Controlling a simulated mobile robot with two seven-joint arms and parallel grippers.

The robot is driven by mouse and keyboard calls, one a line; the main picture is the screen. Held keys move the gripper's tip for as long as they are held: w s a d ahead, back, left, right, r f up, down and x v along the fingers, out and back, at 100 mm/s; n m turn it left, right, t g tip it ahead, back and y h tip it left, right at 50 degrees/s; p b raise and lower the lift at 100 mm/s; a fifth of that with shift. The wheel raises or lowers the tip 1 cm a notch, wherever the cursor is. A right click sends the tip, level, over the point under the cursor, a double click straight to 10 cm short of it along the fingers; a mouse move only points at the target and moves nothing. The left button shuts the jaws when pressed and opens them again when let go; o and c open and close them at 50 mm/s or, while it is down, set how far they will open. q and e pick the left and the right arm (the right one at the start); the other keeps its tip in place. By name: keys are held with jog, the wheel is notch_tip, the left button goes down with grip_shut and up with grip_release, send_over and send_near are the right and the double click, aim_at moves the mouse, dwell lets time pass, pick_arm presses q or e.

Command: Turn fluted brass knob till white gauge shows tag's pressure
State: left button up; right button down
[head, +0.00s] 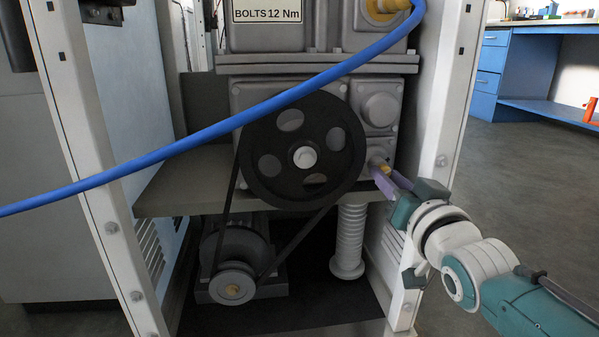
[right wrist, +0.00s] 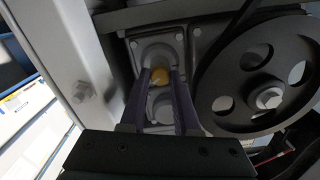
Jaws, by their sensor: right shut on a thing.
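The brass knob (head: 385,169) sits on a short stub at the lower right of the grey machine housing, right of the black wheel. It also shows in the right wrist view (right wrist: 159,73), rounded and yellow; its fluting is too small to make out. My right gripper (head: 380,177) reaches it from the lower right, its two purple fingers shut on the knob's sides. In the right wrist view my right gripper (right wrist: 160,77) has one finger on each side of the knob. No white gauge or pressure tag is visible. My left gripper is out of view.
A blue hose (head: 210,122) crosses the front from the left up to a brass fitting (head: 383,7). The black spoked wheel (head: 262,180) and its belt are close left of the knob. A grey frame post (head: 437,110) stands right. A plate (head: 266,11) reads "BOLTS 12 Nm".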

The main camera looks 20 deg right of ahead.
jog(key=shift+r, duration=0.1)
jog(key=c, duration=0.6)
grip_release()
jog(key=shift+c, duration=0.2)
jog(key=p+v, duration=0.6)
jog(key=v, duration=0.4)
jog(key=shift+d, duration=0.1)
